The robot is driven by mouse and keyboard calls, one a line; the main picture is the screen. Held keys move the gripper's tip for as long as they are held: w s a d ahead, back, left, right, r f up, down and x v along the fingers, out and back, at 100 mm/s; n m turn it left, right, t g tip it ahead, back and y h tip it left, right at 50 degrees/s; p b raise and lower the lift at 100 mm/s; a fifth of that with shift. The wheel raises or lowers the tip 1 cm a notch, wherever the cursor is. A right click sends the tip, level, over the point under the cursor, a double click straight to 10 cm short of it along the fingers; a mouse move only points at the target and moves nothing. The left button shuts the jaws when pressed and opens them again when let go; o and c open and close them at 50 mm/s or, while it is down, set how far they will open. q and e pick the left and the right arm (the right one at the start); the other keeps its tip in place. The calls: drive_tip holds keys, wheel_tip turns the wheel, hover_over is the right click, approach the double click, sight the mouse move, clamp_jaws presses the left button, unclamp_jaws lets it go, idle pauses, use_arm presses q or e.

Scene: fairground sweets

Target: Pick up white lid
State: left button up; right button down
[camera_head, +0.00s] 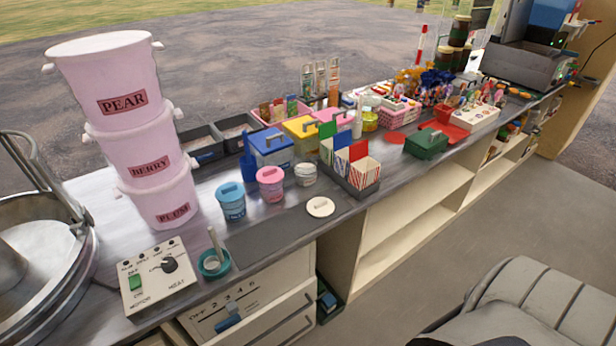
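A flat round white lid (320,207) lies on the grey counter near its front edge, at the right end of a dark mat (270,235). It has a small mark or grip on top, too small to make out. A white tub (305,176) stands just behind it, beside a pink tub (270,186) and a blue tub (231,204), both with lids in their own colour. Neither of my grippers shows in the head view.
Stacked pink buckets (124,100) stand at the left, behind a control box (158,277) and a teal cup (213,263). A holder with striped paper bags (364,172) stands right of the lid. The mat is bare.

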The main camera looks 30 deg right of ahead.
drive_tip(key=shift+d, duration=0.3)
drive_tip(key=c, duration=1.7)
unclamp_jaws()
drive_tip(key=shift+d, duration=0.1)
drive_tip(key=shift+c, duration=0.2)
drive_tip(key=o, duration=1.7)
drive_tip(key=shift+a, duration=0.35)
